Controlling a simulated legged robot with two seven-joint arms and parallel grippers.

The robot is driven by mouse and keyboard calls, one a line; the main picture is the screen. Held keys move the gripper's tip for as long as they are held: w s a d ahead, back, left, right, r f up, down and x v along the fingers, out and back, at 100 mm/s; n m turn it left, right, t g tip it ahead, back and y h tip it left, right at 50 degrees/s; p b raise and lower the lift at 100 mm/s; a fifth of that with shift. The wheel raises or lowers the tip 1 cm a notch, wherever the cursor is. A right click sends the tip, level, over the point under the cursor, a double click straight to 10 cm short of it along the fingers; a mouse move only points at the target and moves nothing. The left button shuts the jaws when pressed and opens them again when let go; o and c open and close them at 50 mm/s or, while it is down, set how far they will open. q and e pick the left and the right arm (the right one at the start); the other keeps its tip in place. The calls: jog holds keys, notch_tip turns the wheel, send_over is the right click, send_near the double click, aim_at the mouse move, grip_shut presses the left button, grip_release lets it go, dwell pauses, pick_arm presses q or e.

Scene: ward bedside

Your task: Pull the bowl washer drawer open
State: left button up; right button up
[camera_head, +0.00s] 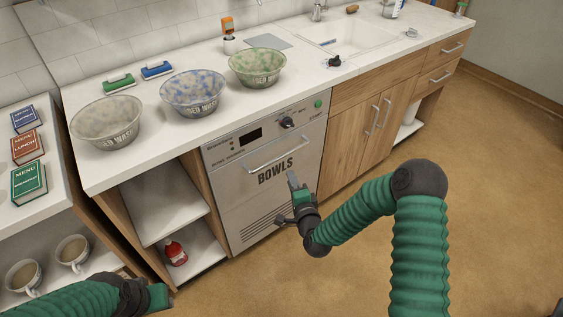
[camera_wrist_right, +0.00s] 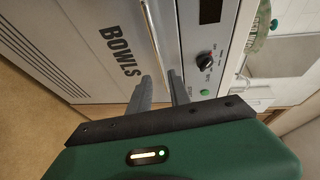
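The bowl washer (camera_head: 262,200) is a grey front marked BOWLS, set under the counter, and its drawer is shut flush. Its pale bar handle (camera_head: 280,154) runs across the front above the lettering. My right gripper (camera_head: 292,180) is just below and in front of the handle, with no clear contact. In the right wrist view the handle (camera_wrist_right: 152,35) runs down toward the gap between the two spread grey fingers (camera_wrist_right: 158,88), which hold nothing. My left gripper (camera_head: 157,297) is low at the bottom left, away from the washer; its fingers cannot be made out.
Three bowls stand on the counter (camera_head: 215,122): white (camera_head: 105,120), blue (camera_head: 193,92) and green (camera_head: 257,66). An open shelf (camera_head: 158,203) with a red bottle (camera_head: 175,252) is left of the washer. Wooden cabinets (camera_head: 347,140) are right. The floor (camera_head: 470,180) in front is clear.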

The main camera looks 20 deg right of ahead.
aim_at(282, 157)
jog(key=w+f+b, duration=0.1)
jog(key=w, duration=0.3)
jog(key=w+f+b, duration=0.1)
jog(key=w, duration=0.4)
jog(key=w+d+f, duration=0.1)
jog(key=w, duration=0.3)
jog(key=shift+w+b, duration=0.3)
jog(key=shift+b, duration=0.1)
jog(key=shift+w+a+r, duration=0.1)
jog(key=shift+w+a, duration=0.05)
jog(key=shift+w, duration=0.15)
grip_shut()
jog(key=shift+s, duration=0.1)
